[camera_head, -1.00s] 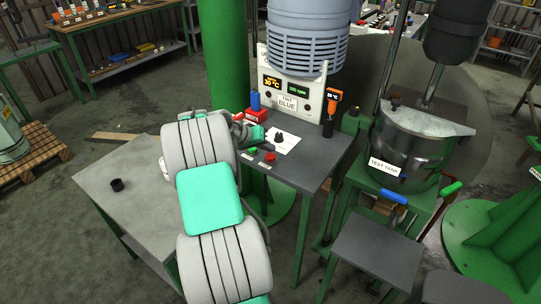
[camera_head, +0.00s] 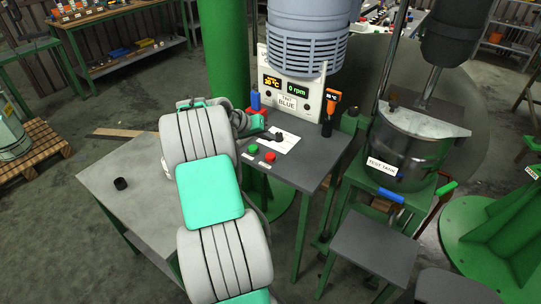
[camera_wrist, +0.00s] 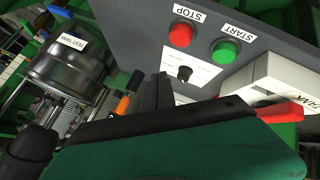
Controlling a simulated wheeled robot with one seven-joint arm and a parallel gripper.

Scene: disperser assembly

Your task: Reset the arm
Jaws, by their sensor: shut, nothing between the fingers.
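My gripper shows in the wrist view (camera_wrist: 158,92) as dark fingers pressed together with nothing between them. In the head view, my arm reaches from the bottom up to the control table, and its teal and dark end is close to the dark knob (camera_head: 278,137) on a white sheet. Part of the hand is hidden behind my own arm. The wrist view shows the red STOP button (camera_wrist: 180,36), the green START button (camera_wrist: 224,51) and the knob (camera_wrist: 184,73) beyond the fingers. I cannot tell whether the fingers touch anything.
The control panel (camera_head: 289,106) reads 0 rpm. An orange-topped handheld tool (camera_head: 331,101) hangs at its right side. The test tank (camera_head: 397,148) stands at right. A green column (camera_head: 228,60) stands behind my arm.

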